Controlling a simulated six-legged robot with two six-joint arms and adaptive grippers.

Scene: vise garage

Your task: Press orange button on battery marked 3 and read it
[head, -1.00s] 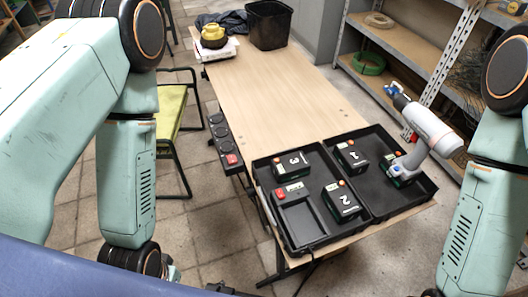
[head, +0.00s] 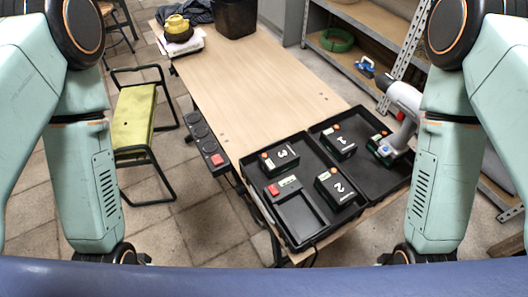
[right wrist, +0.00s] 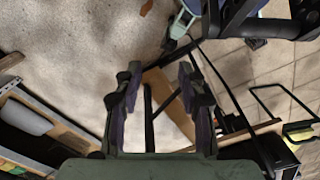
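The battery marked 3 (head: 279,158) lies in the upper left of the open black case (head: 290,236) on the table, with an orange button (head: 264,156) at its left end. Batteries marked 1 (head: 338,142) and 2 (head: 335,188) lie in the same case, each with an orange spot. Neither gripper shows in the head view; both forearms hang down at the sides, away from the case. In the right wrist view my right gripper (right wrist: 158,82) is open, its two fingers apart with nothing between them.
A cordless drill (head: 399,112) stands in the case's right half. A charger with a red part (head: 273,190) is at the left. A power strip (head: 207,143) runs along the table's left edge. The wooden table top (head: 250,80) is clear in the middle. A green chair (head: 137,120) stands left.

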